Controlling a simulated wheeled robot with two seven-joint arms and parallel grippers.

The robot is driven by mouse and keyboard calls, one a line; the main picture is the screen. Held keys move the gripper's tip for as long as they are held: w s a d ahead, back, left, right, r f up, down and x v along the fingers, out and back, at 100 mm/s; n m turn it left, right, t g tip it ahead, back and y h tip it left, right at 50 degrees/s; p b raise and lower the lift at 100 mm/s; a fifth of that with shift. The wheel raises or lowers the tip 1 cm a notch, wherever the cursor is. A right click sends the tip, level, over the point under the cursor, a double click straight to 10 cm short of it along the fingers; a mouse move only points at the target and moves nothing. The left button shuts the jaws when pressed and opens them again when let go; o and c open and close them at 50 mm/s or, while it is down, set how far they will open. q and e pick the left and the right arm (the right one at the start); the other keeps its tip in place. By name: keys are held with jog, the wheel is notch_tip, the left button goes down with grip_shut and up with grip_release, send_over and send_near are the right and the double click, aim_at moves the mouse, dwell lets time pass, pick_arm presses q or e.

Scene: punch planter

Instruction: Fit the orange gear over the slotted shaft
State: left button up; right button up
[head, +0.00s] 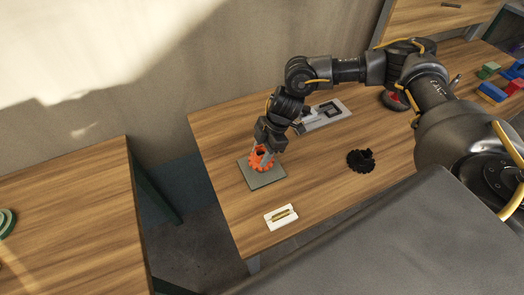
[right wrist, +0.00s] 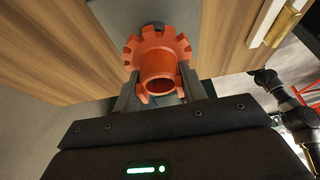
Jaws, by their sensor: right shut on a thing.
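The orange gear (head: 259,164) is a toothed ring with a raised hollow hub. It is over the grey square plate (head: 264,182), near its middle. My right gripper (head: 262,155) points down and is shut on the gear. In the right wrist view, its two fingers (right wrist: 155,98) are on either side of the hub of the gear (right wrist: 158,50). No slotted shaft can be made out clearly; the gear and gripper cover the middle of the plate. I cannot tell whether the gear touches the plate.
A white block with a brass piece (head: 281,217) lies near the table's front edge. A black gear (head: 360,160) lies to the right. A light grey plate with a black frame (head: 326,113) is behind. Coloured blocks (head: 492,91) sit far right. Wood around the plate is clear.

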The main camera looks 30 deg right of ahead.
jog(key=shift+f+b, duration=0.55)
jog(key=shift+f, duration=0.5)
jog(key=o, duration=1.2)
jog(key=b+v, duration=0.2)
jog(key=v, duration=0.8)
jog(key=shift+d+r, duration=0.2)
jog(key=shift+r, duration=0.15)
